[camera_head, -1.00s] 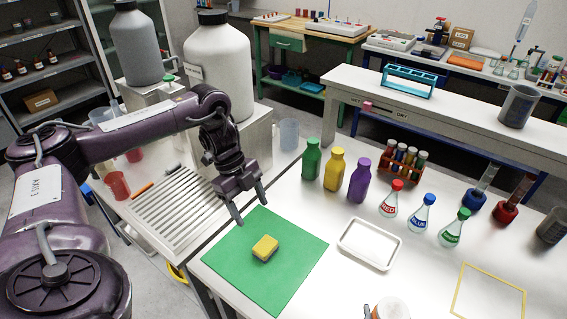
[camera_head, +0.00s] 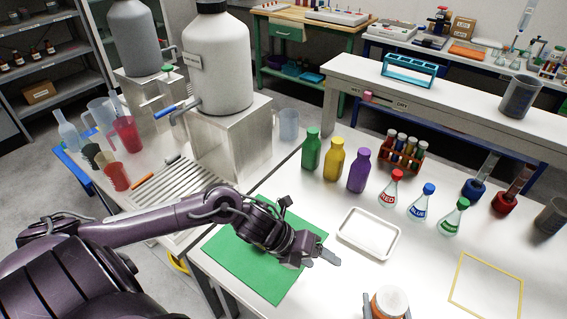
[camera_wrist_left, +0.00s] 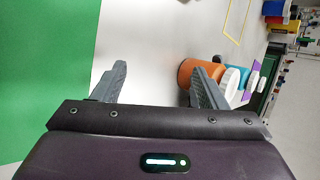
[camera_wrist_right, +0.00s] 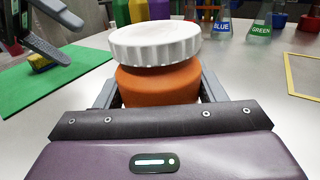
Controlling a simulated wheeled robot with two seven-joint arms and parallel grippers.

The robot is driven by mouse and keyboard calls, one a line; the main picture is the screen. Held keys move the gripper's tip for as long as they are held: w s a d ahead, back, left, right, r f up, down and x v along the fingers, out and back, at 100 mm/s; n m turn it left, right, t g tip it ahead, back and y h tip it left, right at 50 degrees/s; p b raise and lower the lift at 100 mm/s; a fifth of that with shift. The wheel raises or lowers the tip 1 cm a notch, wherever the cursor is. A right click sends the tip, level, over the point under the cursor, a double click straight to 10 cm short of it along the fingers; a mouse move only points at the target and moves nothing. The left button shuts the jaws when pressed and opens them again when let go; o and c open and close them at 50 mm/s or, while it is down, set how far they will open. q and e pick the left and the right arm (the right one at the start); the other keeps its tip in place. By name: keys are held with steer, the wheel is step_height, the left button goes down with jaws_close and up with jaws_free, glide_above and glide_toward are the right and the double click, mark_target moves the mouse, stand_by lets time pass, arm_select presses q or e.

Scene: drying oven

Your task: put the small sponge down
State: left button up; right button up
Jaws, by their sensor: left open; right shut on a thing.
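The small sponge is hidden behind my left arm in the head view. In the right wrist view a small yellow piece (camera_wrist_right: 40,61), apparently the sponge, shows on the green mat beyond my left gripper's fingers. My left gripper (camera_head: 325,258) is open, near the mat's right edge. In the left wrist view nothing is between its fingers (camera_wrist_left: 160,82). My right gripper (camera_wrist_right: 158,90) is shut on an orange jar (camera_wrist_right: 160,84) with a white lid. The jar also shows at the bottom of the head view (camera_head: 388,303).
The green mat (camera_head: 262,286) lies under my left arm. An empty white tray (camera_head: 369,234) stands to its right. Green, yellow and purple bottles (camera_head: 358,170) and labelled flasks (camera_head: 419,205) stand behind. A yellow outlined square (camera_head: 487,285) marks clear table at right.

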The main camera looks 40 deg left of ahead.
arm_select(q)
steer(key=shift+s+a+r+m+t, duration=0.1)
steer(key=shift+s+a+m+t, duration=0.3)
steer(key=shift+s+t, duration=0.25)
steer(key=s+a+r+m+t+y, duration=0.1)
steer(key=s+a+y, duration=0.25)
steer(key=a, duration=0.35)
steer(key=s+a+r+m+t+y, duration=0.1)
steer(key=s+a+r+t+y, duration=0.2)
steer(key=a, duration=0.5)
steer(key=shift+m+g+y, duration=0.3)
steer(key=shift+g+y, duration=0.15)
steer(key=shift+g, duration=0.2)
steer(key=x, duration=0.7)
steer(key=shift+a+f, duration=0.1)
steer(key=shift+f, duration=0.5)
steer(key=x, duration=0.3)
steer(key=shift+w+a+f, duration=0.1)
steer(key=shift+w+a, duration=0.05)
steer(key=shift+w, duration=0.2)
steer(key=shift+w+f, duration=0.45)
steer(key=shift+f, duration=0.05)
